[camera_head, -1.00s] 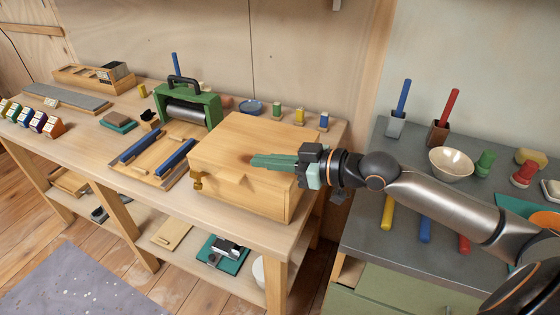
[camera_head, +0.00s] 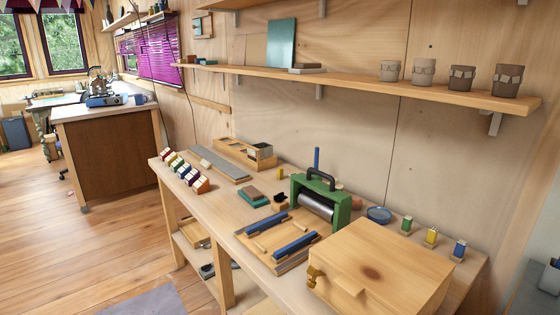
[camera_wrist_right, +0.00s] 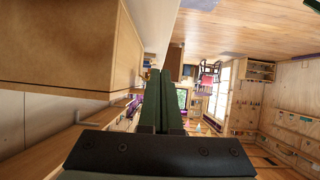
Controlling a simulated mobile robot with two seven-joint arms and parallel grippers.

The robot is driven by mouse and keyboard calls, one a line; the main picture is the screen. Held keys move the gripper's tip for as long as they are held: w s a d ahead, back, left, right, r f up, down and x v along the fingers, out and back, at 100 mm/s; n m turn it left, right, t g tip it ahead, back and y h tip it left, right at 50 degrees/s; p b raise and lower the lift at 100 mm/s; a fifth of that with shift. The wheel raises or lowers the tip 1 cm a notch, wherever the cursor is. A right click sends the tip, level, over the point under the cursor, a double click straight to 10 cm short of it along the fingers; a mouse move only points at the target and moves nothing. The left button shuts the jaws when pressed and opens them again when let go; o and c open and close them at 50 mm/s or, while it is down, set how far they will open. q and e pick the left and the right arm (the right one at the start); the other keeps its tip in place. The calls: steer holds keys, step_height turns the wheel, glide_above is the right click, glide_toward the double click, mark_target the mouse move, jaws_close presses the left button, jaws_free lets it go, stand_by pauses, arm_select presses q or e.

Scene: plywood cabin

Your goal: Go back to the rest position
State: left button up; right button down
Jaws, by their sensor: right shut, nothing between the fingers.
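My right gripper (camera_wrist_right: 159,74) shows only in the right wrist view. Its two long dark green fingers lie together, shut, with nothing between them. A brown wooden surface (camera_wrist_right: 58,45) fills the upper left of that view, close beside the fingers; I cannot tell whether they touch it. In the head view neither of my arms is in view. My left gripper is not in view anywhere.
In the head view, a wooden box with a closed lid (camera_head: 378,264) stands at the workbench's front right. A green roller press (camera_head: 319,202) is behind it. A shelf (camera_head: 350,81) runs above. Open floor (camera_head: 75,240) lies to the left.

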steer(key=s+f+m+g+h, duration=0.5)
steer(key=s+f+g+h, duration=0.15)
steer(key=s+f, duration=0.9)
steer(key=shift+w+a+f+t+y+p, duration=0.4)
steer(key=shift+a+t+p, duration=0.4)
steer(key=shift+p, duration=0.4)
steer(key=shift+w+a+f+t+y+p, duration=0.3)
steer(key=shift+w+a+t+p, duration=0.3)
steer(key=shift+t+p, duration=0.55)
steer(key=shift+w+a+f+t+y+p, duration=0.25)
steer(key=shift+w+a+f+t+p, duration=0.2)
steer(key=shift+a+t+p, duration=0.6)
steer(key=shift+d+g, duration=0.25)
steer(key=shift+d, duration=0.05)
